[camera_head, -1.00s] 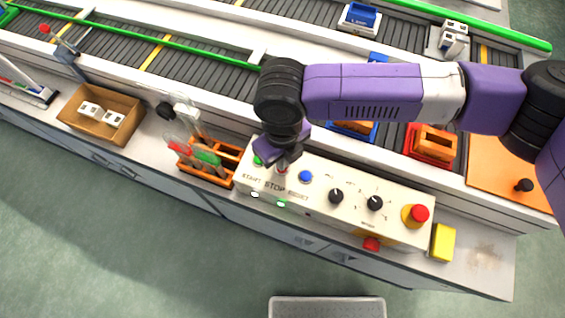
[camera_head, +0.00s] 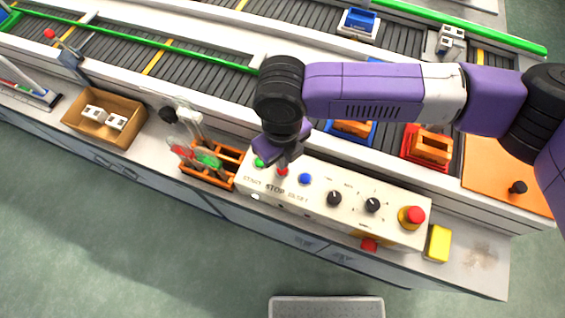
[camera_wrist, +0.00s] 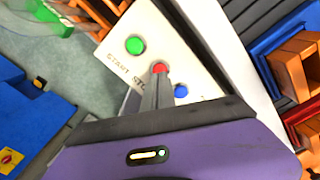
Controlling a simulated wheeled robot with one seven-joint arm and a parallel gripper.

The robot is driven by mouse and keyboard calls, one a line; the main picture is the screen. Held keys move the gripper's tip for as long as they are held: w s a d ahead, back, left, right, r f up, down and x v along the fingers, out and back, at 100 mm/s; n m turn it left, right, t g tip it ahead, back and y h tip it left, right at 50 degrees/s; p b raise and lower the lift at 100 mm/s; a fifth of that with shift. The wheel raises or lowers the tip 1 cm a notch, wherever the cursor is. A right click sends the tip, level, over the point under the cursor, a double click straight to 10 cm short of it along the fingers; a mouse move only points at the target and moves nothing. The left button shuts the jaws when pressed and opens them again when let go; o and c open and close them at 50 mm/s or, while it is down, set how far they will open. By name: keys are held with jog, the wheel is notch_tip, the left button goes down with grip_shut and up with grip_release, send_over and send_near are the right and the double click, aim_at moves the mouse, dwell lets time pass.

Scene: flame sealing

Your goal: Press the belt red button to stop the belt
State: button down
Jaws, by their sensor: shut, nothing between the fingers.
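The control panel (camera_head: 310,196) is a cream box with a START, STOP and RESET row. Its red STOP button (camera_head: 283,172) sits between the green START button (camera_head: 259,162) and the blue RESET button (camera_head: 305,179). My gripper (camera_head: 284,160) points down at the red button, its fingers shut and empty. In the wrist view the fingertips (camera_wrist: 157,80) reach the red button (camera_wrist: 159,67) and cover its near side. The green button (camera_wrist: 135,45) and blue button (camera_wrist: 181,91) are clear of the fingers. I cannot tell whether the red button is pressed down.
A red emergency knob (camera_head: 414,214) and two black dials stand on the panel's right. An orange rack (camera_head: 190,174) with tools is just left of the panel. A cardboard box (camera_head: 128,133) lies farther left. The conveyor (camera_head: 200,66) runs behind, carrying bins.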

notch_tip(320, 180, up, 5)
jog(key=p, duration=0.3)
jog(key=shift+r, duration=0.1)
dwell(0.8)
